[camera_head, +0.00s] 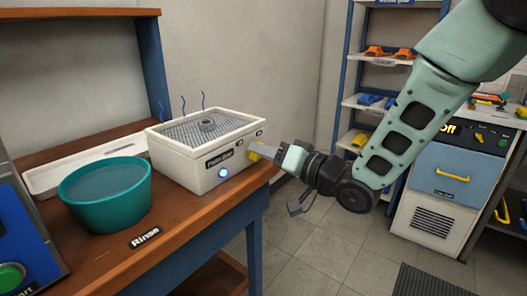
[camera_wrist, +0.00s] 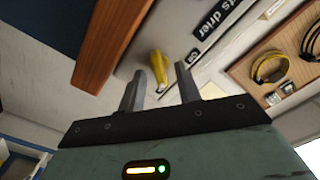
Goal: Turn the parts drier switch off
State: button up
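The parts drier (camera_head: 208,175) is a white box with a mesh top, on the wooden bench. The fingers are apart, with a gap on each side of the lever.
A teal bowl (camera_head: 105,196) of water stands in front of the drier, near the bench edge (camera_head: 190,236). A white tray (camera_head: 85,168) lies behind the bowl. Blue wavy lines (camera_head: 203,100) rise above the drier. The floor (camera_head: 310,240) right of the bench is clear.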

jog(key=shift+w+a, duration=0.25)
grip_shut()
